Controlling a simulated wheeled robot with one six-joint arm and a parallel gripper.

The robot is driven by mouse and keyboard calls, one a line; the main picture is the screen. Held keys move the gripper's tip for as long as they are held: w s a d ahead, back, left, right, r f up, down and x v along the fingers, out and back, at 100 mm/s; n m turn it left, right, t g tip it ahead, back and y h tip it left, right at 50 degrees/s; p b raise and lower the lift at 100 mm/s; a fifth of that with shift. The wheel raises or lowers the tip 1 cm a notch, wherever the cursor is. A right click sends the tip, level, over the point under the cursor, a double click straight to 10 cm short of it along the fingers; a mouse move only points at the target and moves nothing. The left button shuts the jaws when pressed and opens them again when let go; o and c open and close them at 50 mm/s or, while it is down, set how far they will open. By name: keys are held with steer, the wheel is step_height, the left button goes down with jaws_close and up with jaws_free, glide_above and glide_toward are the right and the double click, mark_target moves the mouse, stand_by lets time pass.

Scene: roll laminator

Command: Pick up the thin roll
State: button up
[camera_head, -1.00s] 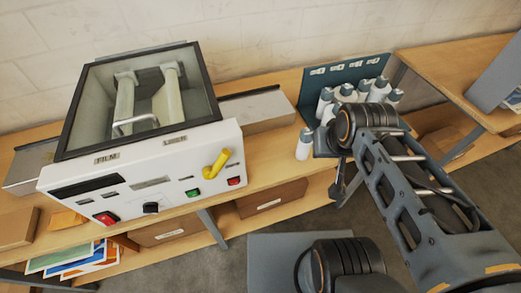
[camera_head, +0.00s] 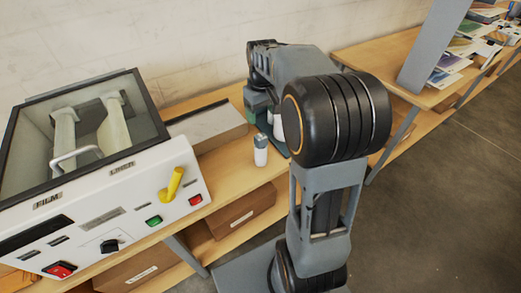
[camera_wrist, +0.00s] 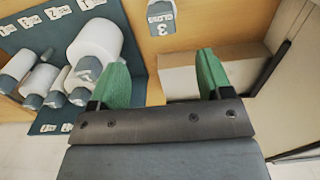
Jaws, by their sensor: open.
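Several white rolls with grey ends, thick and thin, show at the left of the wrist view. A thick roll (camera_wrist: 95,42) stands out, with a thinner roll (camera_wrist: 38,80) beside it. I cannot tell which one is the thin roll meant. The rest of the rolls there are mostly hidden by my arm. My gripper (camera_wrist: 160,78) is open, its green fingers apart with nothing between them. The left finger appears close to the thick roll.
The laminator (camera_head: 110,205), with a yellow handle, stands at left in the head view. In the wrist view, a "GLOSS 3" label (camera_wrist: 162,18) shows beyond the fingers, and a dark green rack (camera_wrist: 28,35) is at left.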

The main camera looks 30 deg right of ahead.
mark_target(261, 137)
step_height(261, 137, down, 7)
steer(key=shift+f+p, duration=0.2)
steer(key=shift+p, duration=0.2)
steer(key=shift+w+a+f+p, duration=0.15)
steer(key=shift+f+p, duration=0.6)
steer(key=shift+f, duration=1.8)
steer(key=c, duration=1)
